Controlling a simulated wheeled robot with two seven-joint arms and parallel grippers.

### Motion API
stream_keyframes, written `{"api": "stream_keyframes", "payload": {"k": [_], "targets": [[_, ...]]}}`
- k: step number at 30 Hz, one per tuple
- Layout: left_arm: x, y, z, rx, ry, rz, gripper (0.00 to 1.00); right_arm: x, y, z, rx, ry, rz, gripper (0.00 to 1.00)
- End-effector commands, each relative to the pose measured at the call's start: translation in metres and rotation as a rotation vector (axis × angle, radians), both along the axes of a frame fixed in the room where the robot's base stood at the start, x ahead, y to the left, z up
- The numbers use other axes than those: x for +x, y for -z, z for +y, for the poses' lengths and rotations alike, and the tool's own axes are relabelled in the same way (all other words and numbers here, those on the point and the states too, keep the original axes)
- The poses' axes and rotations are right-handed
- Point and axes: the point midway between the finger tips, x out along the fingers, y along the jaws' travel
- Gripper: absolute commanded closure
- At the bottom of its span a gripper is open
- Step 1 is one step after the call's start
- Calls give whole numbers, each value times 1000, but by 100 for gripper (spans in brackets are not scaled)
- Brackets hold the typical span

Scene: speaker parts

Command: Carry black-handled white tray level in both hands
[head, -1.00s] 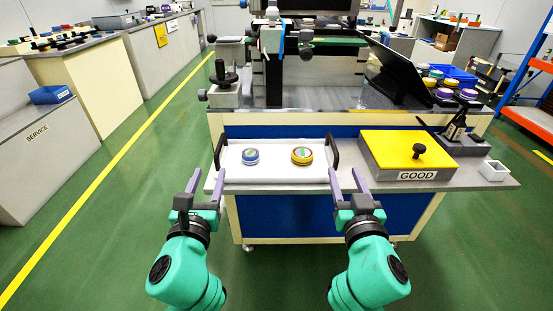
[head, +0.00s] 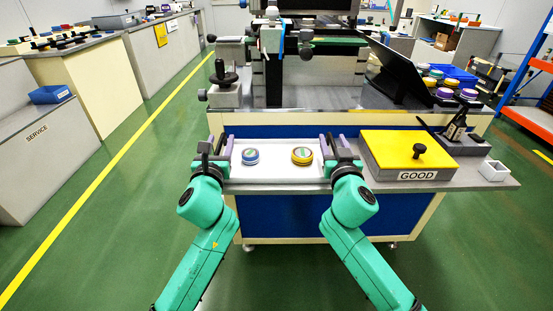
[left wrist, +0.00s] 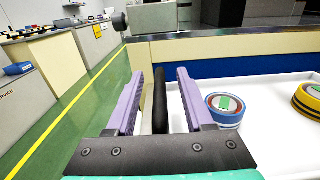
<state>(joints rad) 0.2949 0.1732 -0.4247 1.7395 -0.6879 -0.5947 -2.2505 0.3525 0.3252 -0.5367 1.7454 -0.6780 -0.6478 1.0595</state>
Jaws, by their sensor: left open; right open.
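The white tray (head: 275,172) lies on the grey bench ledge, with a blue-and-white round part (head: 250,156) and a yellow round part (head: 302,156) on it. My left gripper (head: 218,148) is open at the tray's left end. In the left wrist view the black handle (left wrist: 160,100) stands between its two purple fingers, with gaps on both sides. My right gripper (head: 335,147) is open at the tray's right end, where the right handle is mostly hidden by the gripper. The tray rests flat.
A yellow-topped box labelled GOOD (head: 408,152) stands close to the right of the tray. A machine and a dark screen (head: 396,72) stand behind. Green floor is open to the left.

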Motion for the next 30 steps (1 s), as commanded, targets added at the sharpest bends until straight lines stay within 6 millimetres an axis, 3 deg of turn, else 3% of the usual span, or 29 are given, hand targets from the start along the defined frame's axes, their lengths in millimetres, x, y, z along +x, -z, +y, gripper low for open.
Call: {"api": "stream_keyframes", "payload": {"k": [2, 6, 19, 30], "targets": [[0, 0, 0, 0, 0, 0, 48, 0, 0, 0, 0, 0, 0, 48], [0, 0, 0, 0, 0, 0, 100, 0, 0, 0, 0, 0, 0, 100], [-1, -7, 0, 0, 0, -4, 100, 0, -6, 0, -1, 0, -3, 100], [-1, -52, 0, 1, 0, -4, 100, -1, -52, 0, -1, 1, -3, 100]]}}
